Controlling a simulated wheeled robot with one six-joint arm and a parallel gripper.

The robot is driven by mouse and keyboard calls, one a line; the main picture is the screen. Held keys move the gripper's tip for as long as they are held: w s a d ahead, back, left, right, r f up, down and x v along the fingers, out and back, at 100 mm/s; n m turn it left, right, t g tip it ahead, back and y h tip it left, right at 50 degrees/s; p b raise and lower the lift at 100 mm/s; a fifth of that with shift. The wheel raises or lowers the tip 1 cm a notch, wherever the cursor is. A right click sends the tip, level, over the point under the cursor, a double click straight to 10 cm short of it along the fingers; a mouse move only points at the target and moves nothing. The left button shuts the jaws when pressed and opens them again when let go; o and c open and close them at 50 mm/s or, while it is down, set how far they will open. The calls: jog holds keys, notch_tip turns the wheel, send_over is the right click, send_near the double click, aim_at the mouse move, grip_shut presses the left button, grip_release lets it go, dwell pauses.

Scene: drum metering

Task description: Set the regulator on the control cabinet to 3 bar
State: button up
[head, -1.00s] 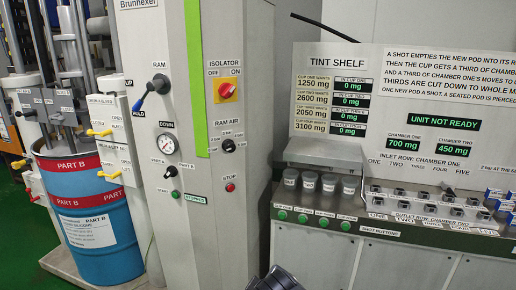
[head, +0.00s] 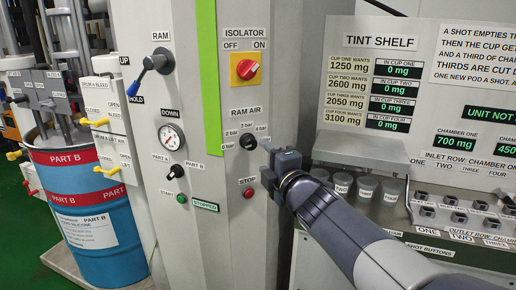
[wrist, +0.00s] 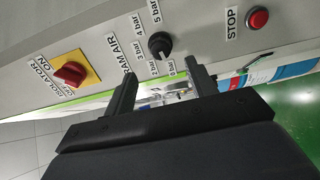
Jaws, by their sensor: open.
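The regulator is a black round knob (head: 248,142) under the RAM AIR label on the cabinet's grey front (head: 225,175). Bar labels are set around it. In the wrist view the knob (wrist: 159,45) has a pale mark that seems to point toward the lowest labels, away from 3 bar; the exact setting is hard to tell. My gripper (head: 266,165) is just right of and below the knob in the head view. In the wrist view its two fingers (wrist: 158,82) are spread and empty, with the knob ahead of the gap, apart from them.
The red isolator switch (head: 248,70) is above the knob and the red stop button (head: 248,193) below. A pressure gauge (head: 171,137) and ram lever (head: 155,64) are to the left. The tint shelf (head: 345,150) with cups stands right, behind my arm.

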aim_at(252, 145)
jog(key=x, duration=0.7)
jog(key=shift+w+a, duration=0.15)
jog(key=shift+c, duration=0.2)
jog(key=c, duration=0.9)
